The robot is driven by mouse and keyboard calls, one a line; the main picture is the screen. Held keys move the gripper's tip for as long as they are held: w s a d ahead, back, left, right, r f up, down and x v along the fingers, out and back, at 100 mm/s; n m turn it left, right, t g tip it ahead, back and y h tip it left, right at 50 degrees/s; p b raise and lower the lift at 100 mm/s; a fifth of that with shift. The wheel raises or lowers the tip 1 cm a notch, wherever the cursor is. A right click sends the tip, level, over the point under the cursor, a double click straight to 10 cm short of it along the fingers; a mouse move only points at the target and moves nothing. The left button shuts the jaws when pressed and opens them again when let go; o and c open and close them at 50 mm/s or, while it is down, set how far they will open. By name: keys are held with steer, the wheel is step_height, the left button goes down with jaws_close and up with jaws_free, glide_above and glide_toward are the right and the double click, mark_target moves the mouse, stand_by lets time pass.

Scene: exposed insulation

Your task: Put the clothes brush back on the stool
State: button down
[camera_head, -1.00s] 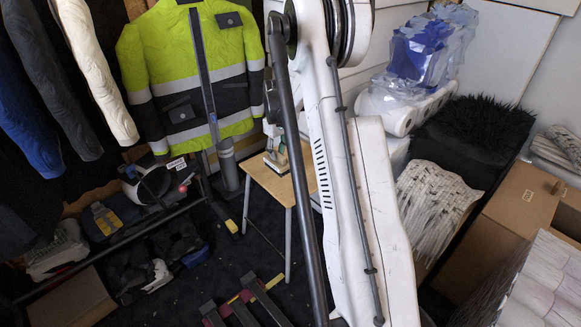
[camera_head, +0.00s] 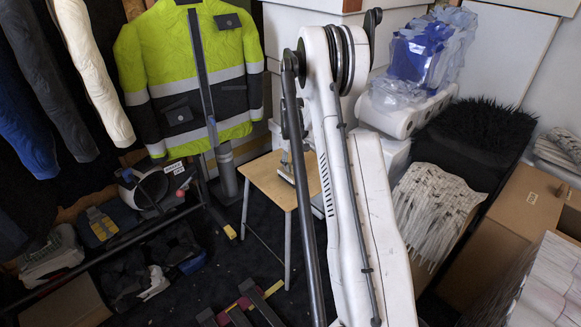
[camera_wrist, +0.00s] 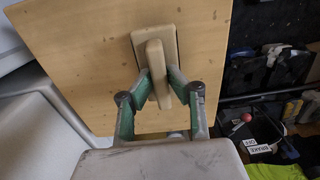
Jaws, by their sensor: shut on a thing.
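The clothes brush (camera_wrist: 154,50) is a beige wooden block with a raised handle, in the upper middle of the wrist view. My gripper (camera_wrist: 161,84) has green-sided fingers closed on its handle. The brush is over the light wooden stool top (camera_wrist: 80,50); I cannot tell whether it touches the wood. In the head view the stool (camera_head: 262,182) stands at centre, and my white arm hides its right part. Only a bit of my gripper (camera_head: 287,172) shows there, at the stool top's edge, and the brush cannot be made out.
A yellow-green safety jacket (camera_head: 185,80) hangs behind and left of the stool. A low rack with a helmet (camera_head: 145,187) and shoes stands at left. Paper rolls (camera_head: 400,118), a black fluffy item (camera_head: 475,128) and cardboard boxes (camera_head: 520,215) crowd the right. The stool top looks otherwise clear.

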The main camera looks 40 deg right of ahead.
mark_target(291, 164)
steer(key=shift+f+b, duration=0.35)
steer(key=shift+f, duration=0.05)
steer(key=c, duration=1.7)
jaws_free()
steer(key=shift+o, duration=0.2)
steer(key=shift+r, duration=0.15)
step_height(291, 164, up, 12)
steer(key=p, duration=0.4)
steer(key=s+a+r+t+h, duration=0.15)
steer(key=s+a+r, duration=0.25)
steer(key=a+r, duration=0.75)
steer(key=s+a+r+t, duration=0.2)
steer(key=s+a+r, duration=0.2)
steer(key=a+r, duration=0.7)
steer(key=s+a+f+t+y, duration=0.1)
steer(key=s+a+t, duration=0.2)
steer(key=s+a, duration=1.5)
steer(key=s, duration=0.3)
steer(key=shift+f+t, duration=0.35)
